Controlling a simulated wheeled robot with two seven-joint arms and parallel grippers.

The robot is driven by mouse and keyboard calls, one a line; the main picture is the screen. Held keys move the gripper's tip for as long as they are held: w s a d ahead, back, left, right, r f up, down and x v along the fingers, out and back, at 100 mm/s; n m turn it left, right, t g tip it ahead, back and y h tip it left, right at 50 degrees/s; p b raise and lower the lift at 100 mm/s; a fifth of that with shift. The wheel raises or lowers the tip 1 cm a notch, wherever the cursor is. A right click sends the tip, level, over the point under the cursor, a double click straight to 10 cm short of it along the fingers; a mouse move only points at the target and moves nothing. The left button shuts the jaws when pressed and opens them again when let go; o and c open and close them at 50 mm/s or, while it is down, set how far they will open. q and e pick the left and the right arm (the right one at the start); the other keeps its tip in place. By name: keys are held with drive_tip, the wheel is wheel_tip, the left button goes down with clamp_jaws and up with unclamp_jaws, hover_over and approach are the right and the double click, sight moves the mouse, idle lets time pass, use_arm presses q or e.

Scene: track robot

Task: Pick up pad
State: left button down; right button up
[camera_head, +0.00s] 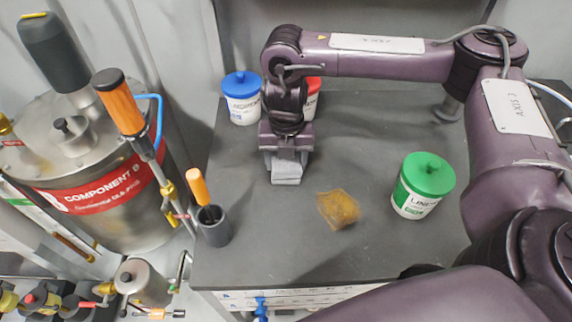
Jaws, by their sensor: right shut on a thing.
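My right gripper (286,152) points down over the dark worktop at the middle of the view, shut on a small light grey pad (286,171). The pad sticks out below the fingers, its upper part hidden by them. I cannot tell whether it still touches the worktop. A crumpled yellow-brown piece (339,208), like a pad or a small bag, lies flat on the worktop to the right and nearer, apart from the gripper. My left gripper is not in view.
The dark worktop (270,245) is clear at the front. A white tub with a green lid (424,185) stands right; blue-lidded (241,97) and red-lidded (313,98) tubs stand behind the gripper. A grey cup (213,227) holds an orange-handled tool. A steel tank (100,185) stands left.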

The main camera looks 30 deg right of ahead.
drive_tip(key=c, duration=0.3)
wheel_tip(320, 180, up, 10)
drive_tip(key=p, duration=0.2)
drive_tip(key=shift+p, duration=0.3)
drive_tip(key=o, duration=0.9)
drive_tip(key=shift+c, duration=1.2)
